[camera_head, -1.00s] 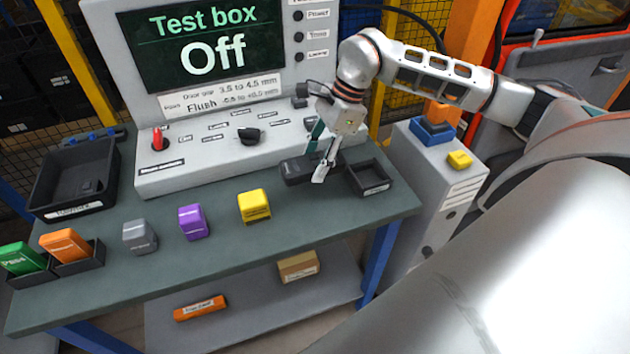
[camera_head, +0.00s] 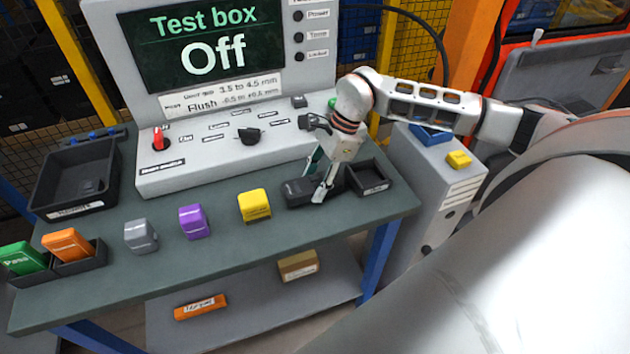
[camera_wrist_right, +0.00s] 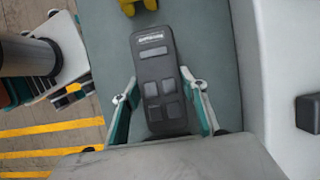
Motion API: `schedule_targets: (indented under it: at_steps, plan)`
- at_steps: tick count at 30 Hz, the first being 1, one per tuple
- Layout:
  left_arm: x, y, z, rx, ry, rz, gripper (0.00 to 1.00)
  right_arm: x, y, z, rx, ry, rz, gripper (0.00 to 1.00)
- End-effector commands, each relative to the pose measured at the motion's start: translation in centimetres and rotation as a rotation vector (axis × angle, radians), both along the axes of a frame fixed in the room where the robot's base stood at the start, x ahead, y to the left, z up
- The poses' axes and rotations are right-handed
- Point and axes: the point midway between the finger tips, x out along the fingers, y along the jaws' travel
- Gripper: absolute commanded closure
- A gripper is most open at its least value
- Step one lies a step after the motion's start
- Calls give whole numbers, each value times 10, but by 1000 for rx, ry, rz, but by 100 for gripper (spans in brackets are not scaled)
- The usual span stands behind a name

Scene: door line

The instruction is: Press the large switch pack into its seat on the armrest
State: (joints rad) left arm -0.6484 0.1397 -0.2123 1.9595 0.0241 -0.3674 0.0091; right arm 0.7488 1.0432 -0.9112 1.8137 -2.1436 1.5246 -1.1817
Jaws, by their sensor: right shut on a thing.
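The large switch pack (camera_head: 299,193) is a long dark grey block at the right part of the bench, left of a small black tray. In the right wrist view the pack (camera_wrist_right: 154,65) shows its label and several buttons, lengthwise between the fingers. My right gripper (camera_head: 319,184) is shut on it, with one finger on each long side (camera_wrist_right: 162,100). I cannot tell whether the pack touches the bench top. The car door (camera_head: 570,85) stands at the right. I cannot make out the seat on its armrest. My left gripper is not in view.
The bench (camera_head: 215,262) also carries yellow (camera_head: 254,205), purple (camera_head: 194,222) and grey (camera_head: 140,236) blocks. The black tray (camera_head: 386,188) is close on the pack's right. The test box (camera_head: 200,173) stands behind. A grey cabinet (camera_head: 433,205) is between bench and door.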

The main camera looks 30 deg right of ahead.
Motion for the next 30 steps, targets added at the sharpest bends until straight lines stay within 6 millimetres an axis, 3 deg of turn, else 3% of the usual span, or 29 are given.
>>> schedule_targets:
  at_steps: [6, 7, 8, 21, 30]
  plan:
    - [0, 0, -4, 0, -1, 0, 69, 0, 0, -7, 0, 0, 0, 83]
    - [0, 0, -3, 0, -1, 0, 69, 0, 0, -6, 0, 0, 0, 50]
    - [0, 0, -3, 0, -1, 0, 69, 0, 0, -6, 0, 0, 0, 42]
    - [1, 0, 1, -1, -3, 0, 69, 0, 0, -2, 1, 1, -1, 41]
    - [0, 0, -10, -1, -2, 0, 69, -5, -17, 41, -1, -5, -1, 41]
